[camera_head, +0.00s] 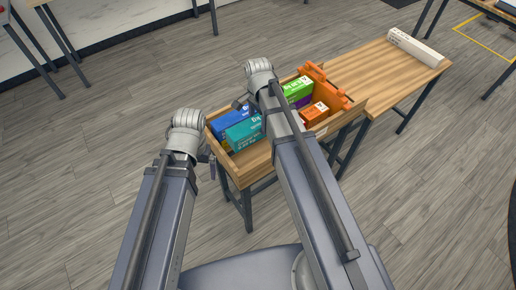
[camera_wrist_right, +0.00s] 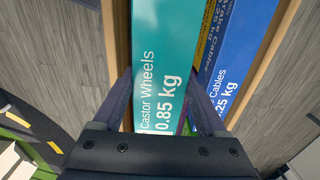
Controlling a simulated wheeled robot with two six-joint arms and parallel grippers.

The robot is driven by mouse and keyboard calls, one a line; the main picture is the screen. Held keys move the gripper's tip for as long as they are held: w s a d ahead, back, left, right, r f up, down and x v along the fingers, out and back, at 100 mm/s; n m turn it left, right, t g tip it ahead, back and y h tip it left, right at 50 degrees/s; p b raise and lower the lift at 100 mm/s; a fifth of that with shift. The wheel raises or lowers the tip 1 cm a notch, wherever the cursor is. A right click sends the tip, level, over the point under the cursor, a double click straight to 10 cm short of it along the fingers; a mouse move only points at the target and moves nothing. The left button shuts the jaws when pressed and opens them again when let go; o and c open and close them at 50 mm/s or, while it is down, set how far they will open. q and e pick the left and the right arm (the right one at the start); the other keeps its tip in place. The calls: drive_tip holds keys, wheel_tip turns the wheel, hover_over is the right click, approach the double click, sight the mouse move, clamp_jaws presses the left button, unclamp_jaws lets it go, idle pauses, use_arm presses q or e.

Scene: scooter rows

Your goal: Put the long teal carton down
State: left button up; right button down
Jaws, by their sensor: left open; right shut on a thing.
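The long teal carton (camera_head: 243,133), labelled "Castor Wheels 0.85 kg", is at the left part of a wooden tray (camera_head: 248,175), beside a blue carton (camera_head: 228,124). In the right wrist view the teal carton (camera_wrist_right: 160,60) lies between the two fingers of my right gripper (camera_wrist_right: 160,88), which is shut on it. The blue carton (camera_wrist_right: 235,60) is close on its right there. Whether the teal carton's underside touches the tray floor is hidden. My left gripper (camera_head: 209,160) is open and empty at the tray's left edge.
A green carton (camera_head: 297,88) and an orange carton (camera_head: 314,113) stand in the tray's right part, near an orange rack (camera_head: 325,82). A long white carton (camera_head: 416,47) lies at the far end of a wooden table (camera_head: 375,75), whose nearer top is clear.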

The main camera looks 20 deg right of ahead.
use_arm(q)
wheel_tip(320, 180, down, 8)
drive_tip(key=b, duration=0.7)
drive_tip(key=shift+f, duration=0.2)
use_arm(e)
wheel_tip(320, 180, down, 8)
drive_tip(key=shift+f, duration=0.15)
use_arm(q)
wheel_tip(320, 180, down, 4)
drive_tip(key=b, duration=0.4)
drive_tip(key=shift+f, duration=0.2)
use_arm(e)
wheel_tip(320, 180, down, 4)
drive_tip(key=shift+f, duration=0.2)
use_arm(q)
drive_tip(key=shift+b, duration=0.3)
use_arm(e)
drive_tip(key=shift+f, duration=0.2)
unclamp_jaws()
use_arm(q)
drive_tip(key=shift+f, duration=0.15)
use_arm(e)
drive_tip(key=shift+r, duration=0.15)
use_arm(q)
wheel_tip(320, 180, up, 12)
drive_tip(key=p, duration=1.2)
drive_tip(key=shift+r, duration=0.2)
use_arm(e)
wheel_tip(320, 180, up, 12)
drive_tip(key=shift+r, duration=0.1)
